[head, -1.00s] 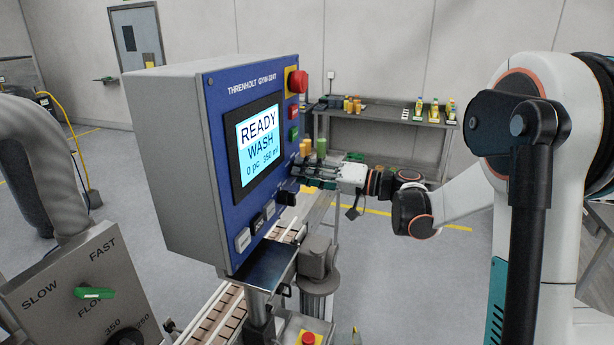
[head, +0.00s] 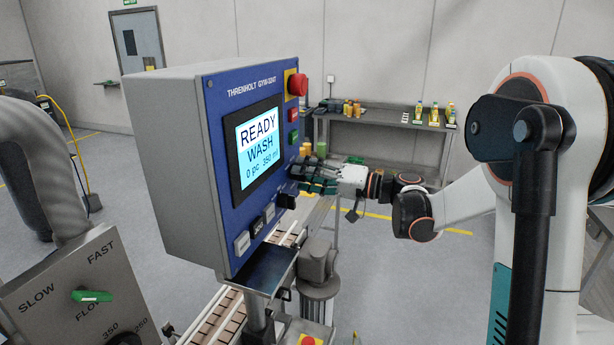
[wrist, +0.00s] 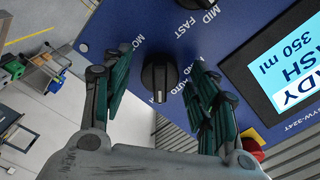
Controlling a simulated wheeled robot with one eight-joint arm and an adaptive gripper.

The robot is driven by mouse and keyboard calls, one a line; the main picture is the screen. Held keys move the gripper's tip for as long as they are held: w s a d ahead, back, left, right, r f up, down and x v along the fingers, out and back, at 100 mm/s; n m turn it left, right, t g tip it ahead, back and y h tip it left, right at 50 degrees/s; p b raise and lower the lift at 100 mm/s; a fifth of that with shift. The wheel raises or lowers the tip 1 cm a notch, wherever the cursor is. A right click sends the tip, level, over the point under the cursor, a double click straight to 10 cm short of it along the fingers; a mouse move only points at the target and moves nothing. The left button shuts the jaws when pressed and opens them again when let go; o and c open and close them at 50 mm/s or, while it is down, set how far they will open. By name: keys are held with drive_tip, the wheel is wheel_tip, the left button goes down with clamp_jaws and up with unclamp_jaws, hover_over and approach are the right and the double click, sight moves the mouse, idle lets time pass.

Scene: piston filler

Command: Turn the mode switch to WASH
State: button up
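The mode switch (wrist: 160,78) is a black knob on the blue panel, in the middle of the wrist view. Its white mark faces the bottom of that picture. Lettering around it is partly covered; "AUTO" is readable. My gripper (wrist: 160,92) has its green-padded fingers on both sides of the knob, with visible gaps. In the head view my gripper (head: 317,180) is at the panel's right edge and hides the mode switch. The screen (head: 259,145) reads "READY", "WASH", "0 pc 350 ml". The WASH label beside the knob is not readable.
Another black knob (wrist: 200,3) marked MID and FAST is close by. A red mushroom button (head: 297,84) and smaller buttons line the panel's right side. White push buttons (head: 242,242) are below the screen. A conveyor (head: 212,325) runs underneath.

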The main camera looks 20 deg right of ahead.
drive_tip(key=shift+s, duration=0.1)
drive_tip(key=v, duration=1.1)
drive_tip(key=shift+s+d, duration=0.2)
drive_tip(key=shift+d, duration=0.15)
